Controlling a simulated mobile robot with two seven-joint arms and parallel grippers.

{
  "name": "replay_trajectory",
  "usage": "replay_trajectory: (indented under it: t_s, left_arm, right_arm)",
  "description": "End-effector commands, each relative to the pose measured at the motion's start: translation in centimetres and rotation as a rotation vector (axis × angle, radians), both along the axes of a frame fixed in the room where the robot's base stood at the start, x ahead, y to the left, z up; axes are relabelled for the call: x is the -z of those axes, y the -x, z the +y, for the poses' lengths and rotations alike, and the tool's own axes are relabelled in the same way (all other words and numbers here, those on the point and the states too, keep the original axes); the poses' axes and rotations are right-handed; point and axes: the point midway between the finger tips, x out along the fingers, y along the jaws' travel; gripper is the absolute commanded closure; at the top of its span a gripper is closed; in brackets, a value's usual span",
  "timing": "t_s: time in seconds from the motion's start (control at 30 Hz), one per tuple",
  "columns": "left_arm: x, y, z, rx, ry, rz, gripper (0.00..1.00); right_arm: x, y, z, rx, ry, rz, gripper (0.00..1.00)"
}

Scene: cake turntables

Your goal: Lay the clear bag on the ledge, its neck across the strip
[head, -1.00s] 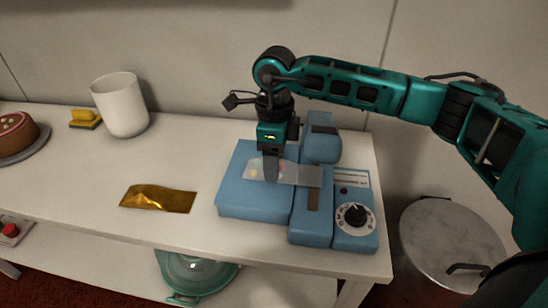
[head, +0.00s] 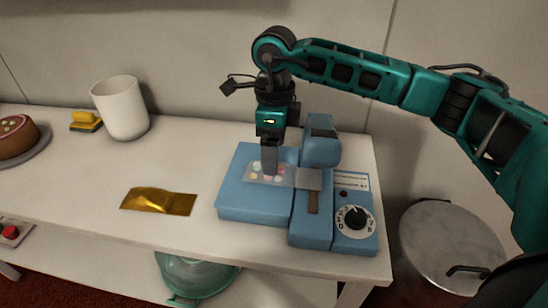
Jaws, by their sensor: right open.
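The clear bag (head: 283,181), with several small coloured pieces inside, lies flat on the blue ledge (head: 247,205) of the sealing machine. Its greyish neck reaches right and lies across the brown strip (head: 313,201), whose near part shows below it. My right gripper (head: 269,172) points down just above the filled part of the bag. It is open, though its fingers overlap in this view. The fingers hide a little of the bag. My left gripper is not in view.
The machine's raised blue arm (head: 321,145) stands behind the strip, and its dial (head: 354,217) is at the right. A gold bag (head: 159,200) lies on the white table to the left. A white canister (head: 122,108) stands behind it.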

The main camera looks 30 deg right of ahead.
Motion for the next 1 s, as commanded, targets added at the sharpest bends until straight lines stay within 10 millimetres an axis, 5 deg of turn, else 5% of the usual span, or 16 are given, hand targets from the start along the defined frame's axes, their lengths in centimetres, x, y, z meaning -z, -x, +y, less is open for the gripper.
replay_trajectory:
  t_s: [0.2,0.4,1.0]
  left_arm:
    - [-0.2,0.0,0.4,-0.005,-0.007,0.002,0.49]
    - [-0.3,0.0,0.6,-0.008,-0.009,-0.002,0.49]
    - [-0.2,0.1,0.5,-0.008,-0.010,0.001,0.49]
  right_arm:
    - [-5.0,-0.3,-0.1,0.001,0.000,-0.005,0.13]
    - [-7.6,-0.3,-0.2,0.002,0.000,-0.001,0.13]
    - [-8.3,-0.3,-0.2,0.001,0.000,0.000,0.13]
